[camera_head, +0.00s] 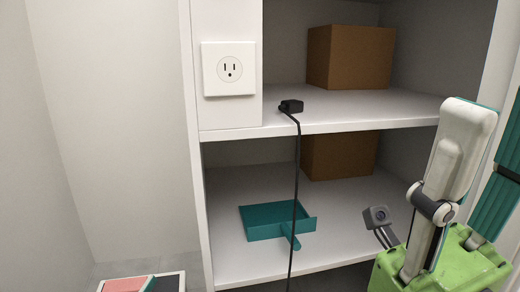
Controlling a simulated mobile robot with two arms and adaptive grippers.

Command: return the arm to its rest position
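Pale arm links with teal and dark parts come in at the right edge and reach down to a bright green boxy body (440,268) at the lower right. I take these links to be my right arm. I cannot make out any gripper fingertips on it, nor whether the green body is part of it. A small grey camera-like part (376,216) sticks out just left of the green body. My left arm and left gripper are not in view.
A white shelf unit (205,215) stands ahead, with a brown box (350,57) above and another brown box (338,156) below. A teal dustpan (265,221) lies on the lower shelf. A black plug (291,106) rests on the upper shelf edge, its cord hanging down. A wall outlet (229,69) is left.

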